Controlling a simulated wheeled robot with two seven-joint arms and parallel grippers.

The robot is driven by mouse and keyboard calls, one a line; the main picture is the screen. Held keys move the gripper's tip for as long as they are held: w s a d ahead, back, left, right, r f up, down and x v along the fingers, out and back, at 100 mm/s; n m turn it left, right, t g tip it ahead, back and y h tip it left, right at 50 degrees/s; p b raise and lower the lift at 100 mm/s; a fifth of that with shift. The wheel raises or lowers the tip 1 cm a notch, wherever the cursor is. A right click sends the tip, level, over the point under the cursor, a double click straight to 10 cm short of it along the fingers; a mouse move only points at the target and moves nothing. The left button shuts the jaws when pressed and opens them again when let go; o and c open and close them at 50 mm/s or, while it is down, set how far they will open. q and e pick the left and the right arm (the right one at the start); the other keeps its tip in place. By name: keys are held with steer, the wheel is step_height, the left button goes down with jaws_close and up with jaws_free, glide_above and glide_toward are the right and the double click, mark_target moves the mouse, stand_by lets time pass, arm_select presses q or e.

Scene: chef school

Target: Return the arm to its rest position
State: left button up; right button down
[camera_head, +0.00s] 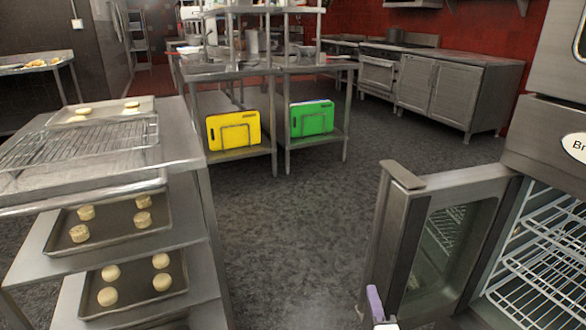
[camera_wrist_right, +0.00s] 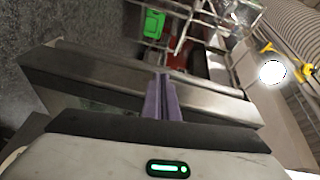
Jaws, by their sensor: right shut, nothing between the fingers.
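My right gripper (camera_head: 374,296) shows at the bottom of the head view, only its purple finger and a bit of the white body. It is beside the lower free edge of the open oven door (camera_head: 394,225). In the right wrist view the two purple fingers (camera_wrist_right: 162,82) lie together, shut and empty, with the steel door frame (camera_wrist_right: 100,72) behind them. I cannot tell whether they touch the door. My left gripper is in neither view.
The oven (camera_head: 550,230) with wire racks stands at the right. A steel rack (camera_head: 190,130) with trays of dough pieces stands at the left. A shelf table (camera_head: 268,150) holds yellow and green boards. Dark floor (camera_head: 290,240) between them is clear.

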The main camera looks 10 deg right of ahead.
steer(key=s+a+f+n+g+y+p, duration=0.1)
steer(key=s+a+n+g+p, duration=0.3)
steer(key=s+n, duration=0.6)
steer(key=s+a+f+n+g+y+p, duration=0.1)
steer(key=s+a+n+g+y+p, duration=0.2)
steer(key=s+n, duration=0.7)
steer(key=s+a+g, duration=0.1)
steer(key=s, duration=0.7)
steer(key=shift+s+a+g+y+p, duration=0.4)
steer(key=shift+s, duration=0.1)
